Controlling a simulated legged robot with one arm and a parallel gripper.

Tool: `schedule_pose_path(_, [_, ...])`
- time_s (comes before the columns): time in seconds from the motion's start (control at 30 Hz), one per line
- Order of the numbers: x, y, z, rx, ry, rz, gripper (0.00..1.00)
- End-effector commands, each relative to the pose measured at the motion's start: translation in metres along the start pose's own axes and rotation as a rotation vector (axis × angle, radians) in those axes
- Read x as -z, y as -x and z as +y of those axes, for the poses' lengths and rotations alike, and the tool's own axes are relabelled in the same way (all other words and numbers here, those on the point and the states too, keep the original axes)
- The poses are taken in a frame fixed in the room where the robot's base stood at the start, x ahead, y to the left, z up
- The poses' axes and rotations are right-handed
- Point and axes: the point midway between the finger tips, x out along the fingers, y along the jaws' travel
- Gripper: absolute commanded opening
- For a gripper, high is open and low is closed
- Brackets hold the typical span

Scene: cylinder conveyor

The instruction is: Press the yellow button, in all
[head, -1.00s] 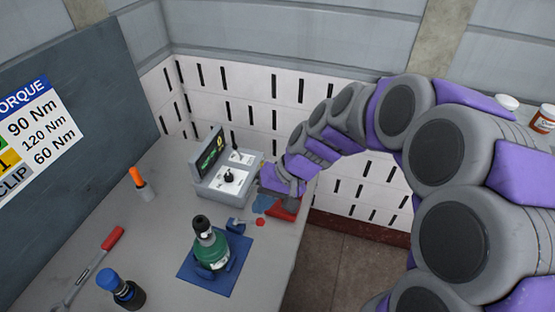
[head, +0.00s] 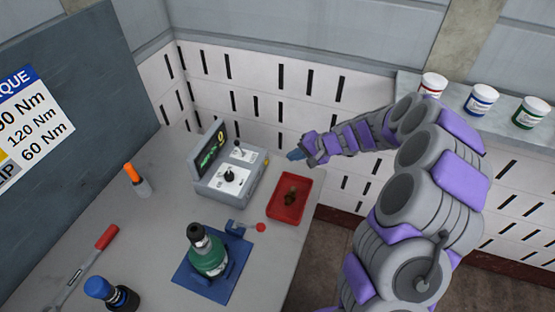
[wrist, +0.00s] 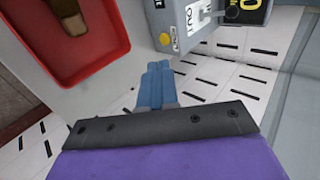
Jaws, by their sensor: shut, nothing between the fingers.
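The grey control box (head: 228,178) stands on the table with a screen and two levers on top. A small yellow button (head: 266,161) sits on its right side; it also shows in the wrist view (wrist: 165,39) on the box's grey face. My gripper (head: 294,154) is to the right of the box, above the table's back edge and apart from the button. In the wrist view its blue fingers (wrist: 158,66) are together and empty, with their tips just below the button in the picture. The exact gap is hard to tell.
A red tray (head: 291,210) with a brown item stands below my gripper. A green bottle-like part (head: 209,258) sits in a blue fixture (head: 190,281). A screwdriver (head: 138,181), a red-handled wrench (head: 106,237) and several jars on a shelf (head: 400,84) are around.

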Motion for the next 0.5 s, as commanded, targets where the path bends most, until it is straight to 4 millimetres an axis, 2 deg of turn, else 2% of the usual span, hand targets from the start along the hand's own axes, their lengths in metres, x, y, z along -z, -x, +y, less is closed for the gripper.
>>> schedule_pose_path(0.37, [0.002, -0.001, 0.002, 0.000, -0.004, 0.001, 0.00])
schedule_pose_path(0.5, [0.001, -0.011, 0.003, -0.001, -0.003, -0.001, 0.00])
